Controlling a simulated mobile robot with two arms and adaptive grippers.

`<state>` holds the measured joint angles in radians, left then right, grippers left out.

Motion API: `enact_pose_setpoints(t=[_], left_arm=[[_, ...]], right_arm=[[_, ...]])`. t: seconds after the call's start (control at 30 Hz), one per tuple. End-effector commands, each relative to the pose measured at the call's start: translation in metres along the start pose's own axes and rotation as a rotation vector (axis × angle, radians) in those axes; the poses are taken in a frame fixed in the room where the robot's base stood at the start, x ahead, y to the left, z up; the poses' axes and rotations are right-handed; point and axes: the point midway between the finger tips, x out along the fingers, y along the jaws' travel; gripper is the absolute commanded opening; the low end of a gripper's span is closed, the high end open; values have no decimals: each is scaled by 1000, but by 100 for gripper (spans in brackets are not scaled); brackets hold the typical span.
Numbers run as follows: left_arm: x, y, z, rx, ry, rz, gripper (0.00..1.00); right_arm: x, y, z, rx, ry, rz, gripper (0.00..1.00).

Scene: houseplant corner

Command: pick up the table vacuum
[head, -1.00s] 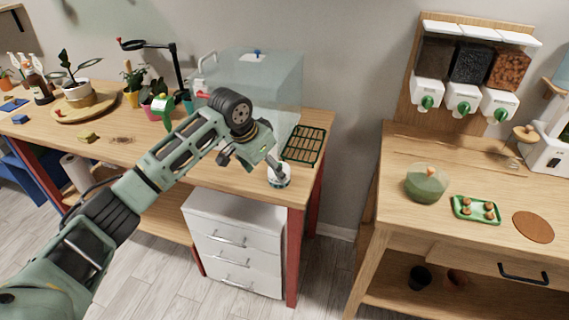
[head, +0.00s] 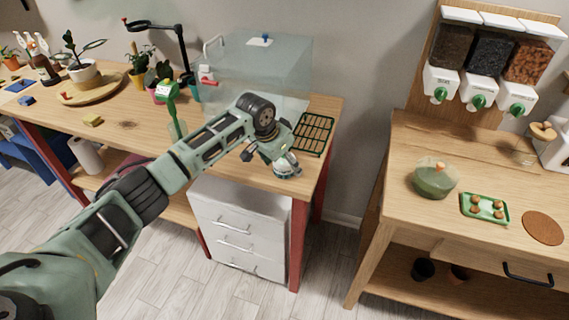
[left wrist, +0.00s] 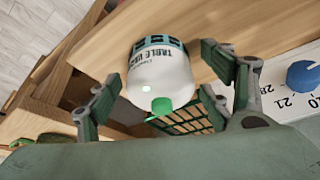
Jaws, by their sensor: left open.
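The table vacuum (left wrist: 158,78) is a small white dome with a dark teal band, printed lettering and a green nub. It stands near the front right corner of the left wooden table. In the head view the vacuum (head: 287,169) is partly hidden by my left gripper (head: 274,158). In the left wrist view my left gripper (left wrist: 162,84) is open, with one finger on each side of the vacuum. My right gripper is not in view.
A green grid tray (head: 315,134) lies just behind the vacuum. A clear box (head: 262,75) stands behind my arm, with potted plants to its left. A white drawer unit (head: 240,225) is under the table. Floor separates this table from the right one (head: 410,145).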

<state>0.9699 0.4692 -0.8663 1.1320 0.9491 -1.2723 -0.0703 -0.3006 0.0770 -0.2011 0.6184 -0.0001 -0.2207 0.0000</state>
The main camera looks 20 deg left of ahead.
Motion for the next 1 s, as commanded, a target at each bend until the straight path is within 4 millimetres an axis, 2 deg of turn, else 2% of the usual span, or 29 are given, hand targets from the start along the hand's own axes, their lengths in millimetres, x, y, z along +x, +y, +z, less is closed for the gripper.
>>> enact_pose_setpoints(t=[0.13, 0.73, 1.0], left_arm=[[0, 0, 0, 0, 0, 0, 72], [-1, 0, 0, -1, 0, 0, 20], [-2, 0, -2, 0, 3, 0, 20]], right_arm=[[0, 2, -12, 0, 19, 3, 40], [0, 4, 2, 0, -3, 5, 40], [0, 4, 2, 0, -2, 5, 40]])
